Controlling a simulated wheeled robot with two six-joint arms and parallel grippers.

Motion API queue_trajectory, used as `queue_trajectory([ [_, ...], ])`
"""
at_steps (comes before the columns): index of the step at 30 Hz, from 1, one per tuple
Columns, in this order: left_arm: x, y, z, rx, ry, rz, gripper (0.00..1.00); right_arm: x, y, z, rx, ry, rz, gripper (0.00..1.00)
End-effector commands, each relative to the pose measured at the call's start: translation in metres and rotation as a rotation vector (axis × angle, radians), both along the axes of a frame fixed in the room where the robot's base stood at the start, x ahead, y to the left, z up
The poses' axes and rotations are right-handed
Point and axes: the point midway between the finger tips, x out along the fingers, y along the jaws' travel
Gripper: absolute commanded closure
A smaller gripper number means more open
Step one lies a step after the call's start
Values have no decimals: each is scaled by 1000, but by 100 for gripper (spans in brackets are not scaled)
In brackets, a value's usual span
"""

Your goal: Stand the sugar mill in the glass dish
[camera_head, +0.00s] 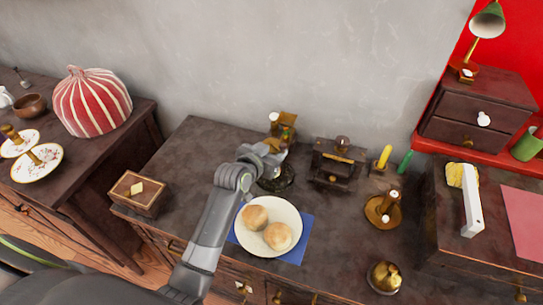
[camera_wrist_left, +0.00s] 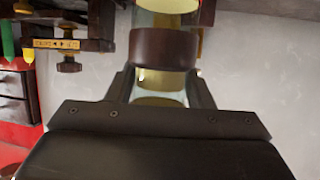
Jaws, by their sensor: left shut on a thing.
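My left gripper (camera_head: 272,155) is at the back middle of the dark cabinet top in the head view. It is shut on what looks like the sugar mill, a glass cylinder with a dark brown band (camera_wrist_left: 160,48) and yellowish parts, between the two fingers in the left wrist view. In the head view the mill (camera_head: 285,121) is brown and gold and partly hidden by the gripper. A dark, round, see-through dish (camera_head: 277,184), probably the glass dish, lies just below the gripper. Whether the mill touches it I cannot tell. My right gripper is not in view.
A plate of rolls (camera_head: 255,243) on a blue napkin stands in front. A dark wooden stand (camera_head: 337,165) is close to the right, with a candle holder (camera_head: 383,208) beyond. A wooden box (camera_head: 139,193) is at left. The cabinet top between box and gripper is clear.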

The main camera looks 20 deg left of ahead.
Motion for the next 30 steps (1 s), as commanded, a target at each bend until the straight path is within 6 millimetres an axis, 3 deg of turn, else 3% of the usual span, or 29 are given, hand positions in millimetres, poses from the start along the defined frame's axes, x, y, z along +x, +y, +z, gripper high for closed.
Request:
queue_trajectory([
  [3,0,0,-15,0,0,0,86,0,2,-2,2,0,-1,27],
  [11,0,0,-19,1,0,1,86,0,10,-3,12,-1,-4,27],
  [12,-1,1,-20,2,4,1,47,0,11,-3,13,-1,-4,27],
  [16,-1,0,-20,2,3,1,31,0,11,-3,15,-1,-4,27],
  [25,-1,0,-18,1,1,1,31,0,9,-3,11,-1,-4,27],
  [30,-12,3,-14,-1,1,0,31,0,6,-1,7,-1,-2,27],
])
